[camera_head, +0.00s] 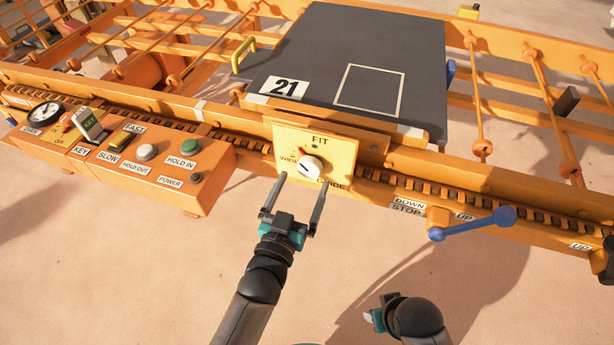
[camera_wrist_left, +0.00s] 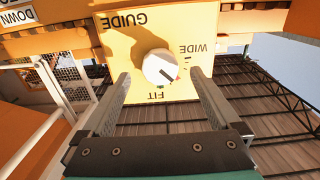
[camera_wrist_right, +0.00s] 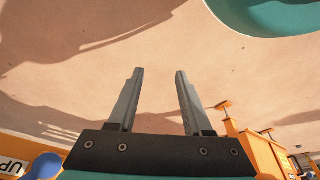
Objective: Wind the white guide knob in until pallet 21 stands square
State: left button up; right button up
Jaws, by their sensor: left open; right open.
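The white guide knob (camera_head: 311,166) sits on a yellow plate (camera_head: 343,152) marked FIT, WIDE and GUIDE. It also shows in the left wrist view (camera_wrist_left: 160,67), where its red-tipped mark points between FIT and WIDE. Pallet 21 (camera_head: 330,50) is a dark grey slab with a white number label, lying on the orange frame behind the plate. I cannot tell exactly how square it lies. My left gripper (camera_head: 304,180) is open, its fingers pointing at the knob from either side, with no clear contact. My right gripper (camera_head: 372,318) is open and empty, low at front right (camera_wrist_right: 158,73).
An orange control box (camera_head: 130,155) with a key, switches and buttons stands left of the plate. A blue-handled lever (camera_head: 475,224) juts out at right beside DOWN, STOP and UP labels. A yellow handle (camera_head: 243,54) stands by the pallet's left edge. The floor in front is clear.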

aim_at(308, 172)
pick_arm(q)
jog(key=shift+b+x, duration=0.6)
jog(key=shift+x, duration=1.35)
pick_arm(e)
jog(key=shift+w+r+t, duration=0.15)
jog(key=shift+w+r, duration=0.15)
jog(key=shift+r, duration=0.45)
jog(key=shift+w+r+t, duration=0.15)
jog(key=shift+w+r, duration=0.15)
jog(key=shift+r, duration=0.45)
pick_arm(q)
jog(key=c, duration=1.3)
jog(key=shift+c, duration=0.3)
pick_arm(e)
jog(key=shift+a+r, duration=0.1)
